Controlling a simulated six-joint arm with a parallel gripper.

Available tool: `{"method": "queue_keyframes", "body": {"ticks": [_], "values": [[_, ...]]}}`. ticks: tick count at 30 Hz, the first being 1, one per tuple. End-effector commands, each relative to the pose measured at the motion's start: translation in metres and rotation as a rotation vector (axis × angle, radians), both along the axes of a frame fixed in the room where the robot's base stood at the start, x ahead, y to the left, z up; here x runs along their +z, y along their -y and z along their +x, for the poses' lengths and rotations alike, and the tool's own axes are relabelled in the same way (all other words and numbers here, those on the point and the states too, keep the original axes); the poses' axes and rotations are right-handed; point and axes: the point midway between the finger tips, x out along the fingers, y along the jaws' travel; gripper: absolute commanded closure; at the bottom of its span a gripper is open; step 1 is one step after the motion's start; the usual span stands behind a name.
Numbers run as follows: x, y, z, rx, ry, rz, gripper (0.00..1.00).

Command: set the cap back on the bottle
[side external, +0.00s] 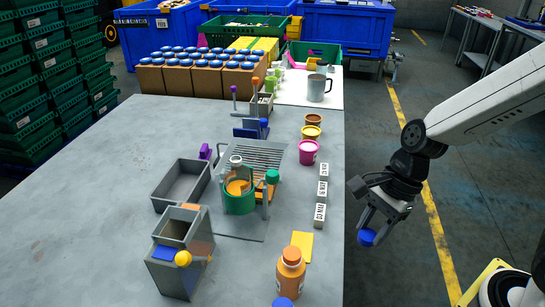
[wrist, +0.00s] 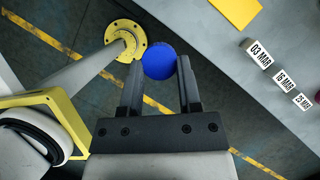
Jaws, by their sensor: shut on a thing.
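The round blue cap (side external: 367,237) is held between the fingertips of my gripper (side external: 370,228), in the air just off the table's right edge. In the wrist view the cap (wrist: 160,60) sits between both fingers of my gripper (wrist: 160,68). The orange bottle (side external: 290,274) stands upright near the table's front right, to the left of my gripper and lower in the picture. It has a pale label and its top shows no blue cap. The bottle is not seen in the wrist view.
A yellow card (side external: 302,247) lies behind the bottle. Several date blocks (side external: 320,212) line the table's right side, with a pink tub (side external: 308,153) beyond. Another blue round top (side external: 283,302) is cut off at the bottom edge. A grey bin (side external: 180,255) stands left.

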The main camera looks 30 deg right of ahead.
Motion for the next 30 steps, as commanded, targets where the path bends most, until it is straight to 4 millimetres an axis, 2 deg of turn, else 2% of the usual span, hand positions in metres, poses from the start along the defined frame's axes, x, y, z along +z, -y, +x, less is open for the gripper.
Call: {"method": "queue_keyframes", "body": {"ticks": [5, 14, 30], "values": [[-0.001, 0.003, 0.014, 0.135, -0.002, 0.000, 1.00], [-0.008, 0.017, 0.049, 0.503, -0.003, 0.002, 1.00], [-0.037, 0.066, 0.123, 1.243, -0.002, 0.002, 1.00]]}}
